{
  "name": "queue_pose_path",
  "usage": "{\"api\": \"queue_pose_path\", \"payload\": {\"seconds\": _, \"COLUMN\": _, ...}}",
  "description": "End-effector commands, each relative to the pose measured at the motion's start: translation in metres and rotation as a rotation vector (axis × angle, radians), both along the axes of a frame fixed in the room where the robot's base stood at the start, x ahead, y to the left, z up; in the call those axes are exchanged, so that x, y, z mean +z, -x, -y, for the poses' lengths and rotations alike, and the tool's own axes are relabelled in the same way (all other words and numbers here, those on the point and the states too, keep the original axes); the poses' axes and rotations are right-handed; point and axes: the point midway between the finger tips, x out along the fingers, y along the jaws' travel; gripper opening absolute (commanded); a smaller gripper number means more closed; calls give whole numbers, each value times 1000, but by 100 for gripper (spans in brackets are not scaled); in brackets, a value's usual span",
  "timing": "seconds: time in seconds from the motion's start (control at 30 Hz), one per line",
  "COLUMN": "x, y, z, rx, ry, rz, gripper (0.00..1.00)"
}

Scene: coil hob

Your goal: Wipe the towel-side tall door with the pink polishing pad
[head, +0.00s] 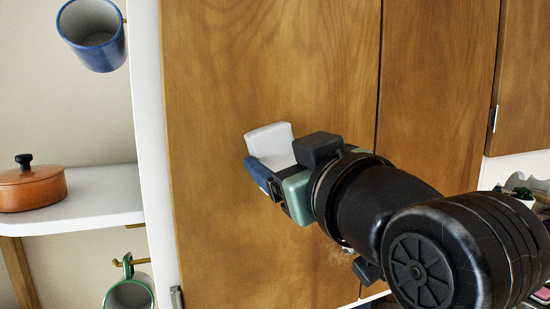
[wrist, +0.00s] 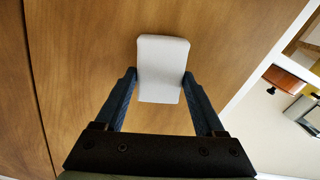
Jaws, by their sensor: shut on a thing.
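My gripper (head: 262,165) is shut on a pale grey-white block-shaped pad (head: 270,143); no pink shows on it. In the wrist view the pad (wrist: 162,68) sits between my two dark blue fingers (wrist: 159,80), its far end beyond their tips. It is in front of a tall brown wooden door (head: 270,60), over its middle height; I cannot tell whether it touches. A second tall wooden door (head: 440,80) stands to the right. No towel is in view, so I cannot tell which is the towel-side door.
Left of the doors, a white shelf (head: 100,205) holds an orange lidded pot (head: 32,188). A blue mug (head: 92,38) and a green-rimmed mug (head: 130,293) hang there. A smaller wooden door (head: 525,80) is at the right, with clutter below it.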

Motion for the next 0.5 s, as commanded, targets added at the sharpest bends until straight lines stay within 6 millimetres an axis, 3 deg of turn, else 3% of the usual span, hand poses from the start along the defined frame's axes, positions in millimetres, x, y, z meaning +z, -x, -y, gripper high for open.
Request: {"api": "queue_pose_path", "payload": {"seconds": 0.5, "x": 0, "y": -16, "z": 34, "rx": -3, "ry": -2, "rz": -2, "gripper": 27}}
